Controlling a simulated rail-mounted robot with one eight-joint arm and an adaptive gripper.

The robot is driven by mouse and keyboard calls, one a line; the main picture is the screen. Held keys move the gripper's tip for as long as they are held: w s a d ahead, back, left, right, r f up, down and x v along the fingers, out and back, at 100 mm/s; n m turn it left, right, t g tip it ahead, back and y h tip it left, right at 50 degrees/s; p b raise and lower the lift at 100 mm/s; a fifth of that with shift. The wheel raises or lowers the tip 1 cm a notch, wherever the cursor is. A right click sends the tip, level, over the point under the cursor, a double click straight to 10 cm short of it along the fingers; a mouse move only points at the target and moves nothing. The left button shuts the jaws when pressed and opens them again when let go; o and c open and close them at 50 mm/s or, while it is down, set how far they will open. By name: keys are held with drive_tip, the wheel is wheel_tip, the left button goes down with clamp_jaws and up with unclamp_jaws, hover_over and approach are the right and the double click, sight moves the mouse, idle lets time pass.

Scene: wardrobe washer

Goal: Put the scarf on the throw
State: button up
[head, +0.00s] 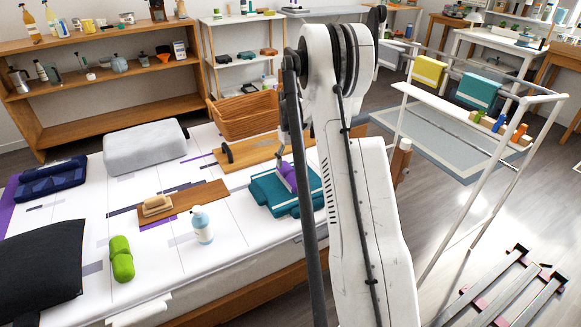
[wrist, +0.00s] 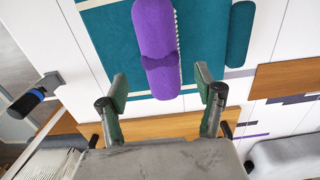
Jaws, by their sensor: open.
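A purple rolled cloth with a pale beaded edge, which looks like the scarf (wrist: 155,35), lies on the folded teal throw (wrist: 105,45). My gripper (wrist: 160,88) is open in the wrist view. Its fingers stand apart on either side of the scarf's near end, with a gap on both sides. I cannot tell its height above the throw.
The white-covered bed (head: 75,210) also holds a wooden board with a brush (head: 157,206), a soap bottle (head: 201,225), a green roll (head: 121,258), a grey cushion (head: 146,147) and a wicker basket (head: 245,115). A white rail rack (head: 470,115) stands to the right.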

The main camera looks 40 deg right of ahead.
sight(290, 171)
drive_tip(key=s+a+r+t+p, duration=0.1)
drive_tip(key=a+r, duration=0.5)
drive_tip(key=r, duration=0.3)
drive_tip(key=s+a+r, duration=0.1)
drive_tip(key=a+r, duration=0.4)
drive_tip(key=r, duration=0.4)
drive_tip(key=s+a+r+n+t+h, duration=0.1)
drive_tip(key=s+a+r, duration=0.25)
drive_tip(key=a, duration=0.25)
drive_tip(key=s+a+r+t, duration=0.1)
drive_tip(key=s+a+r, duration=0.2)
drive_tip(key=a+r, duration=0.25)
drive_tip(key=s+a+f+n+t+y, duration=0.1)
drive_tip(key=s+a+t, duration=0.3)
drive_tip(key=s+a, duration=1.4)
drive_tip(key=s, duration=0.4)
drive_tip(key=shift+s+a, duration=0.2)
drive_tip(key=shift+a, duration=0.05)
wheel_tip(290, 171, up, 8)
drive_tip(key=p, duration=0.7)
drive_tip(key=shift+f+p, duration=0.25)
drive_tip(key=shift+p, duration=0.1)
